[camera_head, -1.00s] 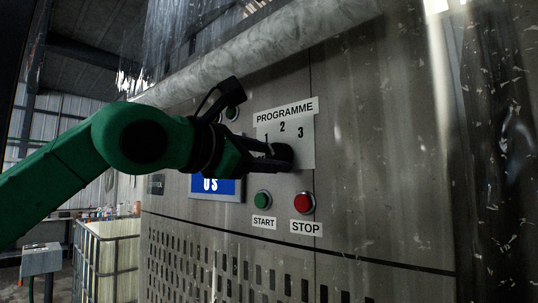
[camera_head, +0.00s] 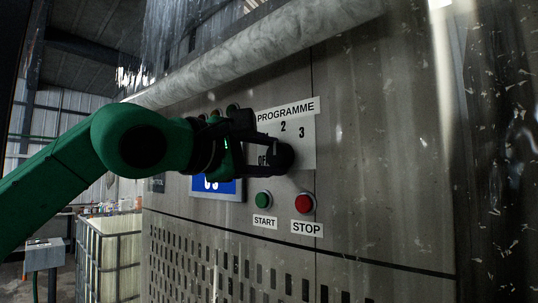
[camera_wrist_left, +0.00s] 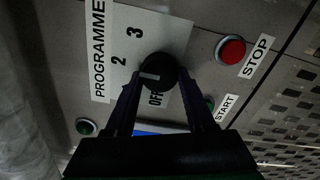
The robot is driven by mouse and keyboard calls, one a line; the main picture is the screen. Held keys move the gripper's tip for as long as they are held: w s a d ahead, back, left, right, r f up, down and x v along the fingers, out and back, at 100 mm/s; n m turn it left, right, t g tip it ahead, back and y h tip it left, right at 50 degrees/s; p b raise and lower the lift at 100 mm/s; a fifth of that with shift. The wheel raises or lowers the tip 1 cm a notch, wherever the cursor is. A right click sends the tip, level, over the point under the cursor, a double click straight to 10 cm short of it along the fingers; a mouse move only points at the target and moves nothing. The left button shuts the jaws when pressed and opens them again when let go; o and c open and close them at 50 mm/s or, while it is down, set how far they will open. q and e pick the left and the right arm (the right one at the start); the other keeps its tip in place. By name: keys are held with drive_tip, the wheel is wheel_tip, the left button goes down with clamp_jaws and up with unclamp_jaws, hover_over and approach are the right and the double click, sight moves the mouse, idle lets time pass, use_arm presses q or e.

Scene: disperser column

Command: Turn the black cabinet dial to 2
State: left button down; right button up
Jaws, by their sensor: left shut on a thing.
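The black dial (camera_head: 284,157) sits on the cabinet's PROGRAMME plate (camera_head: 307,150), with 2 and 3 readable above it. OFF is partly visible beside the fingers; the 1 is mostly hidden. My left gripper (camera_head: 272,154) reaches in from the left and is shut on the dial. In the left wrist view the dial (camera_wrist_left: 164,70) lies between the tips of both fingers (camera_wrist_left: 161,80). A pale mark on the dial points left in that view, roughly between 2 and the area hidden by the left finger. My right gripper is not in view.
A green START button (camera_head: 264,199) and a red STOP button (camera_head: 304,203) are just below the dial. A blue display (camera_head: 226,188) is partly behind my gripper. A thick grey pipe (camera_head: 260,45) runs above the panel. A caged tank (camera_head: 108,258) stands at lower left.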

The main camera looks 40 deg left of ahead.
use_arm(q)
drive_tip(key=shift+c, duration=1.2)
unclamp_jaws()
drive_tip(key=shift+w, duration=0.1)
drive_tip(key=s+b, duration=0.5)
drive_tip(key=s, duration=0.9)
drive_tip(key=shift+s+d, duration=0.15)
drive_tip(key=shift+s, duration=0.1)
